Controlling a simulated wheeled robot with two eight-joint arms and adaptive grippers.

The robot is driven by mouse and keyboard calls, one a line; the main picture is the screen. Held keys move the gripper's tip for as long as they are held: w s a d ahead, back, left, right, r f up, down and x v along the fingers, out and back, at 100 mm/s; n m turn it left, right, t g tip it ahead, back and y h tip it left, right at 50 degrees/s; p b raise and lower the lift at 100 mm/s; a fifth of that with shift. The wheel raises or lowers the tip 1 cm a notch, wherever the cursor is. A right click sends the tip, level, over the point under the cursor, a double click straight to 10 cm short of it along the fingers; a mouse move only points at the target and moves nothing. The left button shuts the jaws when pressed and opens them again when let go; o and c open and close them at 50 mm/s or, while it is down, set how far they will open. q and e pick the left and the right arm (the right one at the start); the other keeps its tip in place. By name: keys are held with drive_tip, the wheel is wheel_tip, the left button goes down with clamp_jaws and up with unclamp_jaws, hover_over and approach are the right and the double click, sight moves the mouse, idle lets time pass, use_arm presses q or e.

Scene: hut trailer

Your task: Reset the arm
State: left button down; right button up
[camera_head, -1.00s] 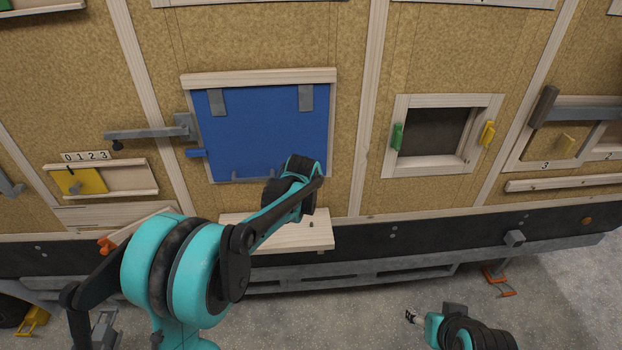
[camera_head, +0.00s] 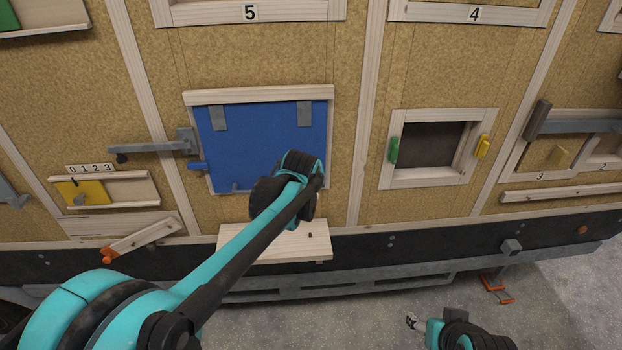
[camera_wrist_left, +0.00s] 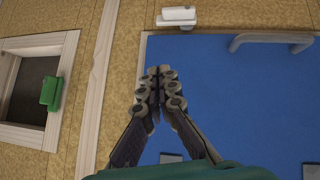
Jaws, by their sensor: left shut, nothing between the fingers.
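My left arm reaches in from the lower left in the head view. Its wrist is in front of the lower right part of a blue door (camera_head: 255,135) and hides my left gripper there. In the left wrist view my left gripper (camera_wrist_left: 158,72) is shut and empty, with its fingertips together in front of the blue door (camera_wrist_left: 235,100) near its frame edge. Whether the fingertips touch the door cannot be told. My right gripper (camera_head: 412,321) is low at the right, small and partly cut off with its arm; its jaws are unclear.
A wooden shelf (camera_head: 272,242) juts out below the blue door. A grey handle (camera_wrist_left: 272,40) shows on the door in the left wrist view. To the right is a framed opening (camera_head: 430,145) with a green catch (camera_head: 393,150) and a yellow catch (camera_head: 482,147). Floor lies below the trailer.

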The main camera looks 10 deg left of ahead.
use_arm(q)
drive_tip(key=s+a+f+m+g+b, duration=0.1)
drive_tip(key=s+f+b, duration=0.7)
drive_tip(key=s, duration=0.8)
drive_tip(key=s+a+f+m+g+b, duration=0.1)
drive_tip(key=s+a+f+m+b, duration=0.2)
drive_tip(key=s+f+b, duration=0.5)
drive_tip(key=s+f, duration=0.7)
drive_tip(key=s, duration=0.1)
drive_tip(key=shift+f+h, duration=0.15)
drive_tip(key=shift+h, duration=0.15)
drive_tip(key=shift+s, duration=0.1)
